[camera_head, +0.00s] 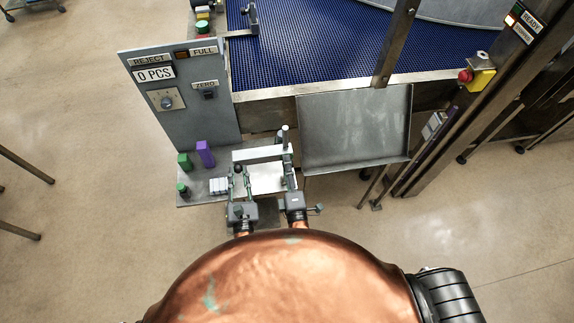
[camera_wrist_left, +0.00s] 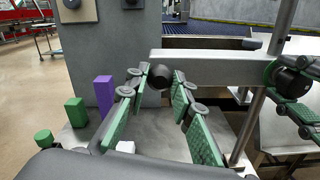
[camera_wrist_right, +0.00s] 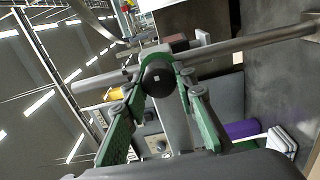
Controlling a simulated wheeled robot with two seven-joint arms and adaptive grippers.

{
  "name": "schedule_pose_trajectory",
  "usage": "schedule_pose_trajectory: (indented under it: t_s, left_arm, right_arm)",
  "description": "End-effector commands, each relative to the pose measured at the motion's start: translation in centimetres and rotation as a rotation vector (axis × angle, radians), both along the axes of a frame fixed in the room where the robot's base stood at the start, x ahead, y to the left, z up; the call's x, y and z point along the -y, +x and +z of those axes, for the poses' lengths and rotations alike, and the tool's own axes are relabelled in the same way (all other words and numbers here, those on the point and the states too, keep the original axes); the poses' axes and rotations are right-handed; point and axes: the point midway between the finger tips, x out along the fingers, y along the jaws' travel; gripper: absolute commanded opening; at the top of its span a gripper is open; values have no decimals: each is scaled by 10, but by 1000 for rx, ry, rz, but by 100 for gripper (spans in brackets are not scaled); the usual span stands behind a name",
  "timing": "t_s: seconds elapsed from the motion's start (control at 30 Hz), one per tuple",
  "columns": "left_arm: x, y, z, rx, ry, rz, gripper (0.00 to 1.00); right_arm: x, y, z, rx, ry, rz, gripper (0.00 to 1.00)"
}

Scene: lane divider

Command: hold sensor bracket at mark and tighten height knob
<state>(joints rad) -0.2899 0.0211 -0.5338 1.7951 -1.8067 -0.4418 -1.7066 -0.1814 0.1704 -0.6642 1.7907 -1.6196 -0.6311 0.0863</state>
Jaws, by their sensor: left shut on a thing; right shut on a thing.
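The sensor bracket, a pale grey bar (camera_head: 259,153), stretches level from an upright metal post (camera_head: 285,132). It also shows in the left wrist view (camera_wrist_left: 215,68), with a black round sensor end (camera_wrist_left: 160,77) at its left. My left gripper (camera_head: 239,171) is shut on that sensor end, with a green finger on each side. The black height knob (camera_wrist_right: 158,83) sits at the post end of the bracket. My right gripper (camera_head: 288,162) is shut on the knob, its green fingers on both sides. I cannot make out a height mark on the post.
A purple block (camera_head: 205,153), green blocks and white pieces (camera_head: 219,185) stand on the small metal shelf (camera_head: 190,200) left of my left gripper. The grey control panel (camera_head: 200,115) rises behind. A metal tray (camera_head: 355,128) and blue conveyor (camera_head: 320,45) lie beyond, right.

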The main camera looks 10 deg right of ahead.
Motion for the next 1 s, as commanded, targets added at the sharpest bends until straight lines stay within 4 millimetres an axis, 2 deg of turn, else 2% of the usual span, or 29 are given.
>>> schedule_pose_trajectory:
  t_s: [0.03, 0.07, 0.3, 0.67, 0.77, 1.0]
  left_arm:
    - [-1, 1, 2, 4, -1, 2, 0]
    - [-1, 1, 2, 4, -1, 2, 0]
    - [0, 1, 2, 4, -1, 1, 0]
    - [0, 1, 3, 4, -1, 1, 0]
    - [0, 1, 3, 4, -1, 1, 0]
    - [0, 1, 3, 5, -1, 1, 0]
  right_arm:
    - [-1, -1, 0, 0, -1, 1, 2]
    - [-1, -1, 0, 0, -1, 1, 28]
    - [0, -1, 0, 0, -1, 0, 44]
    - [0, -6, 0, -1, -2, 0, 44]
    - [0, -19, -1, -2, -2, 2, 44]
    - [0, -69, -1, -4, -2, 1, 44]
